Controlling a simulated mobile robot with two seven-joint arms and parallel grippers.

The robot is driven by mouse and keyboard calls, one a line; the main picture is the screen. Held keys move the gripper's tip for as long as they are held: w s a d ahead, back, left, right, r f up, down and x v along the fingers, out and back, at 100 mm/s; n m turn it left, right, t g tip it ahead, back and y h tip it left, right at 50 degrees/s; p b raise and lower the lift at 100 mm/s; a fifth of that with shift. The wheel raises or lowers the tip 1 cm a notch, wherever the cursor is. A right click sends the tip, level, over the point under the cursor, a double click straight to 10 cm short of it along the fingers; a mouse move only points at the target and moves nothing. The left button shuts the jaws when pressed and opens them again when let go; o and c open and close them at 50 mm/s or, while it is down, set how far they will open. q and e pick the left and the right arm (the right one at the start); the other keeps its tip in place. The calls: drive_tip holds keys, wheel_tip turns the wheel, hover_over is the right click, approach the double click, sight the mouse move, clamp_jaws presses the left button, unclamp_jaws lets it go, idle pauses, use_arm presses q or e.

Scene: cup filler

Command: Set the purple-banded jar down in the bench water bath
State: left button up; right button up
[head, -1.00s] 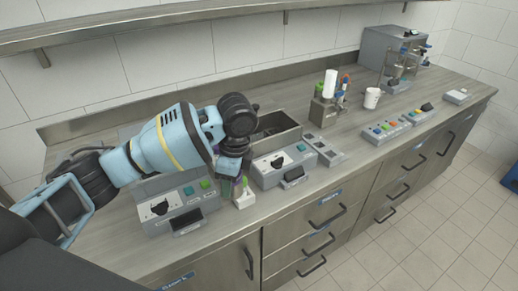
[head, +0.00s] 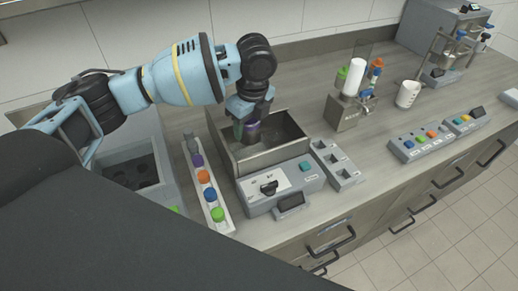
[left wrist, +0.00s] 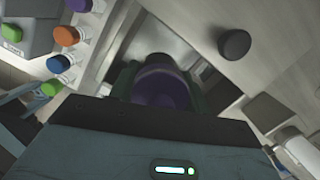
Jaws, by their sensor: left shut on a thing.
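My left gripper (head: 250,131) is shut on the purple-banded jar (head: 253,138), held over the open metal basin of the bench water bath (head: 270,157). In the left wrist view the jar (left wrist: 160,88) shows its purple top between the fingers, with the basin's metal walls around and below it. The jar's lower part is hard to make out, so I cannot tell whether it touches the basin floor. My right gripper is not in view.
A white rack (head: 226,225) with purple, orange, blue and green caps stands left of the bath. A grey block with square wells (head: 338,165) is to its right, with a bottle stand (head: 343,115) and white mug (head: 408,94) beyond.

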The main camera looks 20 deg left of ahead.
use_arm(q)
drive_tip(key=shift+w+f, duration=0.15)
drive_tip(key=shift+w, duration=0.15)
drive_tip(key=shift+s+f, duration=0.15)
drive_tip(key=shift+f, duration=4.8)
drive_tip(key=shift+f, duration=0.15)
drive_tip(key=o, duration=1.1)
drive_tip(key=shift+c, duration=0.2)
drive_tip(key=r, duration=0.4)
drive_tip(key=d+r, duration=0.1)
drive_tip(key=r, duration=0.7)
drive_tip(key=shift+s+d+r, duration=0.1)
drive_tip(key=shift+s+d, duration=0.2)
drive_tip(key=shift+d, duration=0.05)
